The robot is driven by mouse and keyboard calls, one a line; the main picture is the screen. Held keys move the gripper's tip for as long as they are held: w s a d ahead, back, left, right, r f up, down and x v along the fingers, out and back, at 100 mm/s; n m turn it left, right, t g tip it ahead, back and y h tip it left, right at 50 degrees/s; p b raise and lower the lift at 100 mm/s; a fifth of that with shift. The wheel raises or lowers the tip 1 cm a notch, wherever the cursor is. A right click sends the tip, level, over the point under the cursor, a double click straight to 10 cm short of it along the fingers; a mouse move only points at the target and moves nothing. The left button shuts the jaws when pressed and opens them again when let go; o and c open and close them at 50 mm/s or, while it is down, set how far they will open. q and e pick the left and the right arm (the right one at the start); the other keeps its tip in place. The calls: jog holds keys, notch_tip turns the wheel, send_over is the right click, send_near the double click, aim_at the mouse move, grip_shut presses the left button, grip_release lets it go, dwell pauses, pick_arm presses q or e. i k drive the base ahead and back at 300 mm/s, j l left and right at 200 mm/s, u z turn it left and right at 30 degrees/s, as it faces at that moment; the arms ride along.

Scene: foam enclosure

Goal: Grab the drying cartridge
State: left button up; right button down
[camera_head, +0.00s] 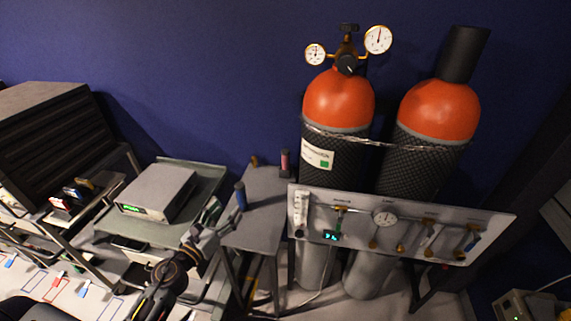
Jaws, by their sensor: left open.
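A small grey side table (262,212) stands left of the gas panel. An upright blue cylinder (240,195) is at its left edge. An upright dark cylinder with a pinkish upper part (285,163) stands at its back right. I cannot tell for sure which of the two is the drying cartridge. My left gripper (217,212) is open, just left of the blue cylinder, with a small gap seeming to lie between them. The fingers are small and partly blurred into the background. My right gripper is not in view.
A grey instrument with a green display (157,194) sits on a cart (205,178) at left. Two orange-topped gas cylinders (338,98) (438,108) stand behind a gauge panel (480,217) at right. A small brown fitting (254,161) is at the table's back edge.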

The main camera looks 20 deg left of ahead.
aim_at(286, 152)
jog(key=i+l, duration=0.1)
jog(key=i, duration=0.4)
jog(key=i+l, duration=0.15)
jog(key=i, duration=0.3)
